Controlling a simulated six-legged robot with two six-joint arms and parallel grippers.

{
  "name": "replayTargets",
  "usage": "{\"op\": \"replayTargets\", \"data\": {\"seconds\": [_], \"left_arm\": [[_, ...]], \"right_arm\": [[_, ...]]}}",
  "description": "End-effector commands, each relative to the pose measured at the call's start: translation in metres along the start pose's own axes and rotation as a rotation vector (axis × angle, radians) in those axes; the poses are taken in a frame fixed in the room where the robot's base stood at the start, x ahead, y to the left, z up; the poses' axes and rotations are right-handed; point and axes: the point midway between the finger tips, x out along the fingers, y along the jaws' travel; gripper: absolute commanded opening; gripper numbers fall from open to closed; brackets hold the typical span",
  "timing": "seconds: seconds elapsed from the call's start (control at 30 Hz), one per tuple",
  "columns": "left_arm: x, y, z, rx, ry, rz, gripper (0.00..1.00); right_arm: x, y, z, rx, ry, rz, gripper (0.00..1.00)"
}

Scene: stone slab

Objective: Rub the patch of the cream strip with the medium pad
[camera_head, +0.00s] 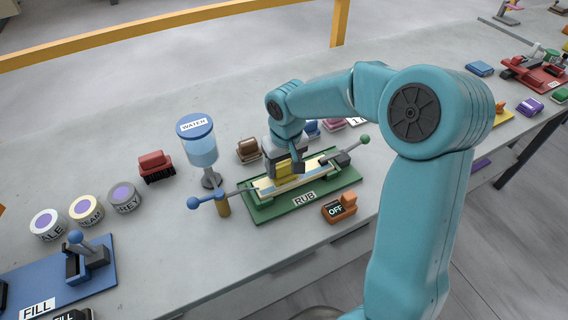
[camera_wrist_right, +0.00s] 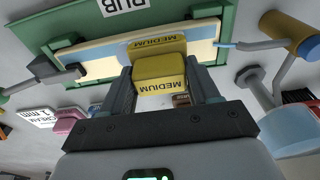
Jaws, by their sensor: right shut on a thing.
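The medium pad (camera_wrist_right: 160,72) is a yellow block marked MEDIUM; it also shows in the head view (camera_head: 284,172). My right gripper (camera_wrist_right: 165,88) is shut on it, one finger on each side, and it shows in the head view (camera_head: 287,166) over the green RUB board (camera_head: 342,182). The cream strip (camera_wrist_right: 98,60) lies along that board under a clamp at each end. The pad is over the strip's middle; I cannot tell whether it touches. My left gripper is not in view.
A blue-capped WATER dispenser (camera_head: 198,148) stands left of the board, near the blue-knobbed lever (camera_head: 193,203). An orange OFF block (camera_head: 340,207) sits in front. A red brush (camera_head: 156,165) and a brown block (camera_head: 248,150) are behind. Bare slab lies at front centre.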

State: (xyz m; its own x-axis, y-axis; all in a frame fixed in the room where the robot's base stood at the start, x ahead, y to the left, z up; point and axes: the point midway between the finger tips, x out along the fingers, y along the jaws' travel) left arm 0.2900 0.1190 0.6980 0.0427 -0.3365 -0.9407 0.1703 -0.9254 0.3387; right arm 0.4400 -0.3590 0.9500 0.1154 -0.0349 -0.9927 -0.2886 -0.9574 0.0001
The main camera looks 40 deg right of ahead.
Motion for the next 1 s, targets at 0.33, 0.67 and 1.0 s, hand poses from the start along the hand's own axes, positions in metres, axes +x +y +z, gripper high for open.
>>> {"op": "replayTargets", "data": {"seconds": [0.33, 0.67, 1.0], "left_arm": [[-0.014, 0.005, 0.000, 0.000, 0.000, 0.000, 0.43], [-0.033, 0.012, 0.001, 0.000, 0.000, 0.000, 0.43], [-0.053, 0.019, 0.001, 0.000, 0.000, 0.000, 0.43]], "right_arm": [[-0.026, 0.003, -0.005, 0.000, 0.000, -0.001, 0.32], [-0.052, 0.002, -0.009, -0.002, 0.001, -0.001, 0.32], [-0.080, -0.001, -0.013, -0.004, 0.001, -0.002, 0.32]]}}
